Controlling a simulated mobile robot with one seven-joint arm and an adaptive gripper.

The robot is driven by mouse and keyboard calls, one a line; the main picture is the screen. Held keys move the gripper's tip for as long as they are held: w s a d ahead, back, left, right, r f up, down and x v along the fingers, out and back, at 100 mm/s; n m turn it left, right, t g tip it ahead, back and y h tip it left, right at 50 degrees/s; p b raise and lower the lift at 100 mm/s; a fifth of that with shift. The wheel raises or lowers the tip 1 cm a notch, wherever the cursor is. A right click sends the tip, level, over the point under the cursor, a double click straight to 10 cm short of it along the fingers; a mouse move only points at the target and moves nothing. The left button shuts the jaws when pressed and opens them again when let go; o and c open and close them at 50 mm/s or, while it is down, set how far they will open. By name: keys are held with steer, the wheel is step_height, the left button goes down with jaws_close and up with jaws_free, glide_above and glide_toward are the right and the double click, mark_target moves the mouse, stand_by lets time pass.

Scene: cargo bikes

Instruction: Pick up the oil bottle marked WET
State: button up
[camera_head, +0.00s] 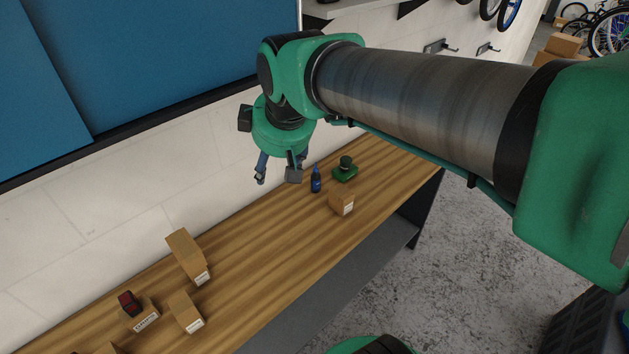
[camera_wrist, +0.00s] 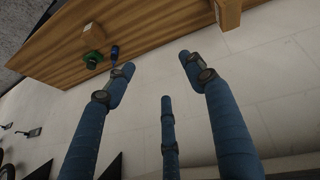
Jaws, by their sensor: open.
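A small blue bottle (camera_head: 316,181) stands upright on the wooden workbench (camera_head: 265,240), toward its right end in the head view. Its marking is too small to read. My gripper (camera_head: 277,174) is open and empty, above the bench near the wall, to the left of the bottle and apart from it. In the wrist view the blue bottle (camera_wrist: 114,53) shows at the upper left, just past the left fingertip. The three spread blue fingers of my gripper (camera_wrist: 157,66) have nothing between them.
A green object with a dark top (camera_head: 345,170) stands right of the bottle. A cardboard box (camera_head: 341,203) sits close in front. More boxes (camera_head: 187,256) and a dark red item (camera_head: 129,302) lie at the bench's left. The mid-bench is clear; a wall stands behind.

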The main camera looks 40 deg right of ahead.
steer(key=w+d+n+h, duration=0.1)
steer(key=w+d+n, duration=0.15)
steer(key=d, duration=0.75)
steer(key=w+d+n+h, duration=0.1)
steer(key=w+d, duration=0.3)
steer(key=d, duration=0.5)
steer(key=m+g+y+p, duration=0.3)
steer(key=m+g+p, duration=0.15)
steer(key=p, duration=0.65)
glide_above(316, 179)
steer(key=w+d, duration=0.2)
steer(key=shift+n+g, duration=0.35)
steer(key=shift+n, duration=0.05)
steer(key=f, duration=2.8)
steer(key=shift+s+a+f, duration=0.15)
steer(key=shift+s+f, duration=0.05)
steer(key=shift+f, duration=0.2)
steer(key=shift+w+f+y, duration=0.1)
steer(key=shift+f+y, duration=0.2)
steer(key=shift+f, duration=0.35)
steer(key=shift+f, duration=0.15)
steer(key=shift+f+p, duration=0.5)
steer(key=shift+f, duration=3.65)
steer(key=shift+f, duration=0.1)
steer(key=shift+a+f+p, duration=0.15)
steer(key=shift+f+p, duration=0.5)
steer(key=shift+f, duration=1.85)
